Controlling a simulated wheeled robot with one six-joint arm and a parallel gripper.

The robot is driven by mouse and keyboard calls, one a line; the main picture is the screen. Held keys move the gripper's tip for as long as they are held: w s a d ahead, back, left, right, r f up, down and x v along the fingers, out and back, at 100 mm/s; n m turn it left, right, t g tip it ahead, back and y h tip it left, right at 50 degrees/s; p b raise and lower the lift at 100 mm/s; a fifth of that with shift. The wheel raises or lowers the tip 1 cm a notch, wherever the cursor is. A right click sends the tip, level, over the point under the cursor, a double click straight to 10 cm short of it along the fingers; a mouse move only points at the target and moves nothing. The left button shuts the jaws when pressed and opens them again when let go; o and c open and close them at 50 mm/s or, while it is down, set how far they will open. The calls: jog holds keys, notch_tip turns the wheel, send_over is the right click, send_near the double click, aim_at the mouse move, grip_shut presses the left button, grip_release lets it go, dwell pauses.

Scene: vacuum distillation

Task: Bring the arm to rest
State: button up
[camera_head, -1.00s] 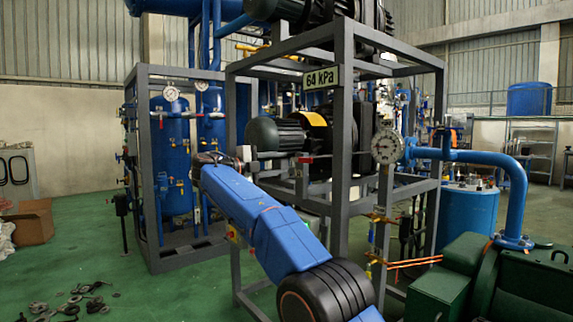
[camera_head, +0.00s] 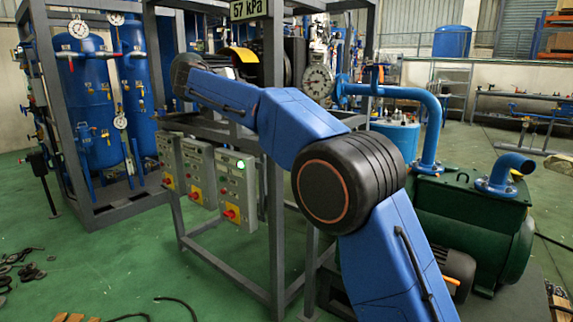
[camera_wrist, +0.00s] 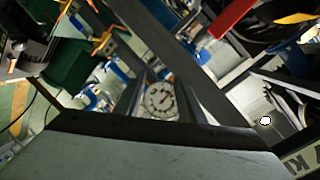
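My blue arm (camera_head: 300,125) reaches up and left across the head view from its black elbow joint (camera_head: 348,180). Its far end is in front of the grey pump frame (camera_head: 273,200), and I cannot tell whether it touches. My gripper's fingers cannot be made out in the head view. In the wrist view a large grey surface with a dark edge, likely my own, fills the bottom. No held thing can be made out. A round gauge (camera_wrist: 160,101) shows beyond it, and in the head view the gauge (camera_head: 318,82) is right of the arm.
A sign (camera_head: 249,9) reads 57 kPa. Control boxes (camera_head: 232,182) hang on the frame, one with a green light. A green machine (camera_head: 465,225) stands at right, blue tanks (camera_head: 88,100) at left.

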jog(key=s+d+f+n+g+y, duration=0.1)
jog(key=s+d+n, duration=0.2)
jog(key=d, duration=0.5)
jog(key=s+d+f+n+g, duration=0.2)
jog(key=s+d, duration=0.1)
jog(key=d, duration=0.6)
jog(key=s+d+f+n+g+y, duration=0.25)
jog(key=s+d+f+n, duration=0.35)
jog(key=s+d, duration=0.8)
jog(key=s+d+f+n+y, duration=0.2)
jog(key=s+d+f+n, duration=0.1)
jog(key=s+f, duration=1.1)
jog(key=s+d+f+n+g+y, duration=0.1)
jog(key=s+d+f+n+y, duration=0.2)
jog(key=s+f, duration=1.1)
jog(key=s+d+n, duration=0.1)
jog(key=s, duration=0.5)
jog(key=shift+s+d+y, duration=0.25)
jog(key=shift+s+y, duration=0.1)
jog(key=shift+g, duration=0.25)
